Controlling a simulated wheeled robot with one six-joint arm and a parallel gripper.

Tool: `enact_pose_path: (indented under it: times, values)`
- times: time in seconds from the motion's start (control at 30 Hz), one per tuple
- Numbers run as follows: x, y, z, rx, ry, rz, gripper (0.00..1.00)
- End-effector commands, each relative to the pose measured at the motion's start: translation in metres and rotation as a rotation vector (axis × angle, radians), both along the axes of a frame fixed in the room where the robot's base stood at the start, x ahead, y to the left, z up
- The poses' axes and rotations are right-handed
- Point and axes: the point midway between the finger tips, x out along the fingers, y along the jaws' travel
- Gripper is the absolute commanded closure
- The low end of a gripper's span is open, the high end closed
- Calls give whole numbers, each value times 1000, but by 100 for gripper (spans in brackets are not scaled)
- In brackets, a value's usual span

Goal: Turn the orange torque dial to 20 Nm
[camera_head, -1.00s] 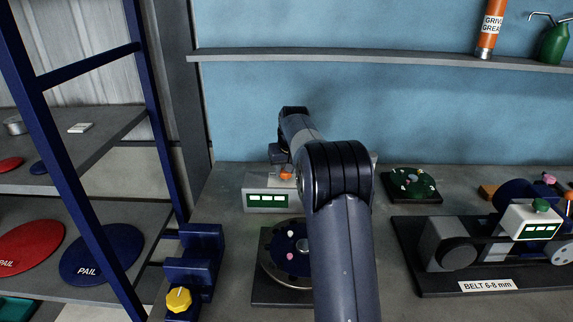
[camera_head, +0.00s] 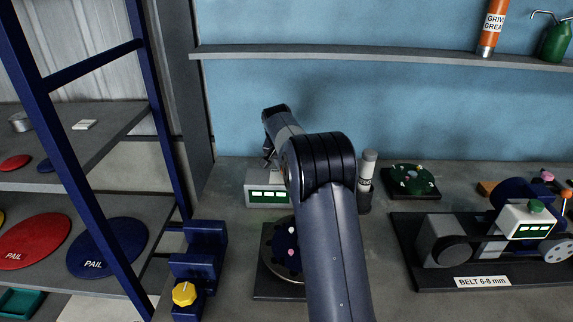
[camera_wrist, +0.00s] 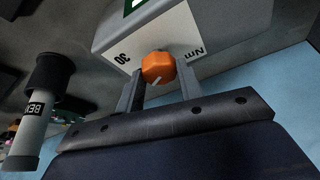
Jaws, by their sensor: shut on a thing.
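The orange torque dial (camera_wrist: 158,67) shows in the wrist view on the front of a pale box (camera_wrist: 192,35), with a light pointer line near its lower edge. Dark print beside it appears to read "30" on one side and "Nm" on the other. My gripper (camera_wrist: 158,82) has a finger on each side of the dial and is shut on it.
A grey cylinder with a dark base (camera_head: 367,182) stands right of my arm, also in the wrist view (camera_wrist: 42,105). A round plate with a blue disc (camera_head: 284,248) lies before the box. A yellow knob (camera_head: 184,294) is front left. A belt unit (camera_head: 490,240) stands right.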

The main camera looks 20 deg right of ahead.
Motion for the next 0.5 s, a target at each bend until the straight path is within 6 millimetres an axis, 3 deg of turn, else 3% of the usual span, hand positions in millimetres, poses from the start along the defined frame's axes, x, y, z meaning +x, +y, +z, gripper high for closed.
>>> enact_pose_path:
  times: [0.37, 0.4, 0.5]
  values:
    - [1, 0, 1, 0, -3, -2, 88]
    - [1, 0, 1, 0, -3, -2, 62]
    - [0, 0, 1, 0, -2, -3, 53]
